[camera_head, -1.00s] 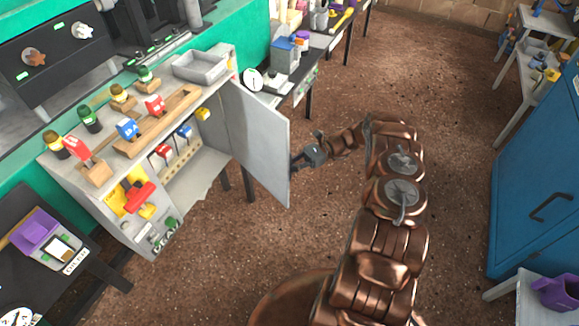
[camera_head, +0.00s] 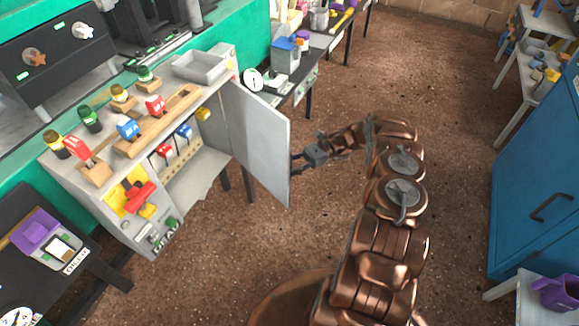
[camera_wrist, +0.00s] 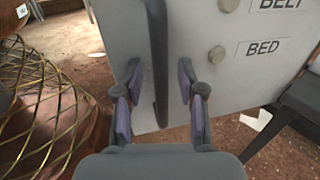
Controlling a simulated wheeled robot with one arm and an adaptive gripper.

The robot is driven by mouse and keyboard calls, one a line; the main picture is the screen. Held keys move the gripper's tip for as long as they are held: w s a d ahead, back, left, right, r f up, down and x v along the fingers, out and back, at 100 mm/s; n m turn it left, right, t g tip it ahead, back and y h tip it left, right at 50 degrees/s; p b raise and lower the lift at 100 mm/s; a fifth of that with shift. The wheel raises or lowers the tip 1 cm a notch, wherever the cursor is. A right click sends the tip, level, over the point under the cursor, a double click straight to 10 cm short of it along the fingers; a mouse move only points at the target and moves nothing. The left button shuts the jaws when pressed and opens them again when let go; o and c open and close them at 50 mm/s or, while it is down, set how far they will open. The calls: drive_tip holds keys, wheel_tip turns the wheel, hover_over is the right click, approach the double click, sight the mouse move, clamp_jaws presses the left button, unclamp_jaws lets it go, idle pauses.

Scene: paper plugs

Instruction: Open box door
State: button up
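The grey box door (camera_head: 260,139) stands swung wide open from the grey box (camera_head: 150,238) in the head view. Its outer face (camera_wrist: 225,85) fills much of the wrist view, with round knobs and labels reading BELT and BED. A dark vertical handle (camera_wrist: 160,60) is on this face near the door's left edge there. My gripper (camera_wrist: 158,80) is open, with one finger on each side of the handle and gaps between. In the head view my gripper (camera_head: 298,164) is at the door's right side, near its free edge. The handle is hidden there.
Several colored plugs and a grey tray (camera_head: 200,66) are on the box top. The box's open front shows switches and a shelf. A dark table (camera_head: 45,235) is at left, a blue cabinet (camera_head: 545,190) at right. Brown floor (camera_head: 455,110) between is clear.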

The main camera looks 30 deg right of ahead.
drive_tip(key=shift+d+r, duration=0.1)
drive_tip(key=shift+r, duration=4.85)
